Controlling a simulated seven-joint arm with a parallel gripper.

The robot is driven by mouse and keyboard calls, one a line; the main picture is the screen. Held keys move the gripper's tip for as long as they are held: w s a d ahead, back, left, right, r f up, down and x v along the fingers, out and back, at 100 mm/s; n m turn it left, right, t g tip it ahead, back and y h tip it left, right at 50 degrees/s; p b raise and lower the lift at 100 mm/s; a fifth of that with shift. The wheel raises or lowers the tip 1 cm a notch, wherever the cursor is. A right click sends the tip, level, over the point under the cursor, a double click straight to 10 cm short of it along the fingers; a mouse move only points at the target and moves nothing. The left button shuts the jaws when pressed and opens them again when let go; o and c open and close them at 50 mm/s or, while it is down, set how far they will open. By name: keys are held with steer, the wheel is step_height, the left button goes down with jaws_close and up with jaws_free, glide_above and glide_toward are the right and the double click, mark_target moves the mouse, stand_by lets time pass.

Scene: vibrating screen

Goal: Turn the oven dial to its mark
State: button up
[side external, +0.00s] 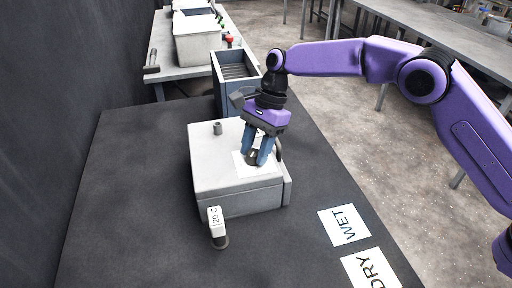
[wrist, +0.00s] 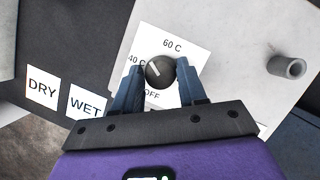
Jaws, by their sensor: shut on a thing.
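The oven (side external: 240,178) is a pale grey box on the dark table. A white label plate on it surrounds a round dark dial (wrist: 159,71). In the wrist view the plate (wrist: 189,46) reads "60 C" at the top, "40 C" at the left and "OFF" at the bottom. The dial's pale pointer line slants toward the upper left, between "40 C" and "60 C". My gripper (side external: 257,158) points down over the oven; its blue fingers are shut on the dial from both sides, as the wrist view also shows (wrist: 155,82).
A short grey post (side external: 217,128) stands on the oven's top. WET (side external: 344,225) and DRY (side external: 371,269) cards lie at the right. The table's left side is clear.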

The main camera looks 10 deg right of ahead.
steer(key=n+g+h, duration=0.1)
steer(key=n, duration=0.3)
steer(key=shift+w+n, duration=0.15)
steer(key=shift+n, duration=0.25)
steer(key=shift+a+n+h, duration=0.1)
steer(key=shift+n+h, duration=0.3)
steer(key=shift+n, duration=0.3)
steer(key=o, duration=1)
steer(key=shift+g, duration=0.3)
steer(key=shift+m, duration=0.6)
